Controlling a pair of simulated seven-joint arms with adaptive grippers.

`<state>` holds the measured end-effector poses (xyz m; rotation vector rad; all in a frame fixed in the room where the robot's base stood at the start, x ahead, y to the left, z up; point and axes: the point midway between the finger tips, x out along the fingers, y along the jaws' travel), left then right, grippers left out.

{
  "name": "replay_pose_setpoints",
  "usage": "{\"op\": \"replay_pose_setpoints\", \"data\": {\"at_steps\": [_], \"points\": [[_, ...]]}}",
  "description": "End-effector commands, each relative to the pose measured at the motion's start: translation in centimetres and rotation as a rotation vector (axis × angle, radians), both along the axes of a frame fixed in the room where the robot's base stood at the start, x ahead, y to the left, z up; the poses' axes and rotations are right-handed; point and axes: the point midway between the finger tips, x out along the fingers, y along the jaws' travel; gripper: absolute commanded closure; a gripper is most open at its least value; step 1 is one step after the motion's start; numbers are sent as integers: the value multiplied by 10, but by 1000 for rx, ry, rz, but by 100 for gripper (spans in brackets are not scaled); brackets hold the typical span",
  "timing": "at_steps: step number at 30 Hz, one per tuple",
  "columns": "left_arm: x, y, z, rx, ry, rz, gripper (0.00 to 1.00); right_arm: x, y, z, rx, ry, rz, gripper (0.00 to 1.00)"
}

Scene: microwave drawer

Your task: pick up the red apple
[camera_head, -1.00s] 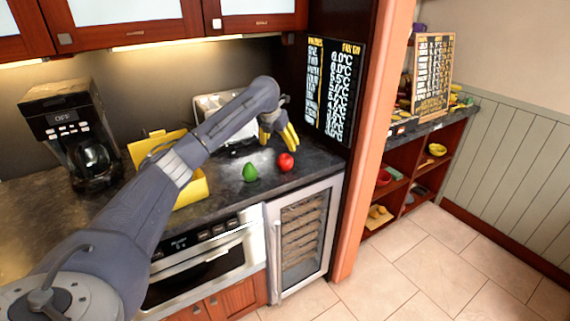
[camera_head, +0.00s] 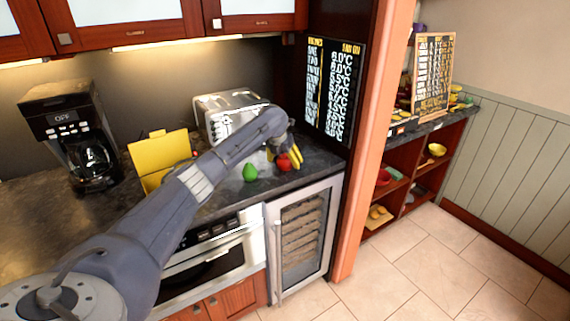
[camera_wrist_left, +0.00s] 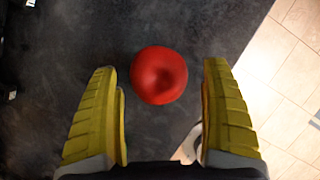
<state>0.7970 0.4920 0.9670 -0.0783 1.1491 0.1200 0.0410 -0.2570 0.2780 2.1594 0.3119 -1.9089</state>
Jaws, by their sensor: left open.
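A red apple (camera_head: 283,163) sits on the dark countertop near its front edge, just right of a green fruit (camera_head: 250,173). My left gripper (camera_head: 289,160) is over the apple, with its yellow fingers partly covering it in the head view. In the left wrist view the apple (camera_wrist_left: 159,75) lies ahead of the fingertips, centred between the two spread yellow fingers (camera_wrist_left: 163,85). The left gripper is open and empty, and no finger visibly touches the apple. My right gripper is not in view.
A toaster (camera_head: 226,110) stands at the back of the counter. A yellow open box (camera_head: 160,155) and a coffee maker (camera_head: 75,140) are to the left. A black price board (camera_head: 333,90) stands right, behind the apple. The counter's front edge is close.

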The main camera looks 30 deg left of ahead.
Motion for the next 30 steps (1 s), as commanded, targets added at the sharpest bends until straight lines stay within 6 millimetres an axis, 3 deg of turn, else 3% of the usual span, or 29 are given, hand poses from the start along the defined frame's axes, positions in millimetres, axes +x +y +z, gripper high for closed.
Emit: {"op": "replay_pose_setpoints", "data": {"at_steps": [5, 14, 30], "points": [[5, 1, -11, 1, 0, 1, 19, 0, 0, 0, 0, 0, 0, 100], [6, 1, -13, 0, -1, 0, 18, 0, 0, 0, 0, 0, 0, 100], [6, 1, -13, 0, -1, 0, 81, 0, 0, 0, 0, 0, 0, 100]]}}
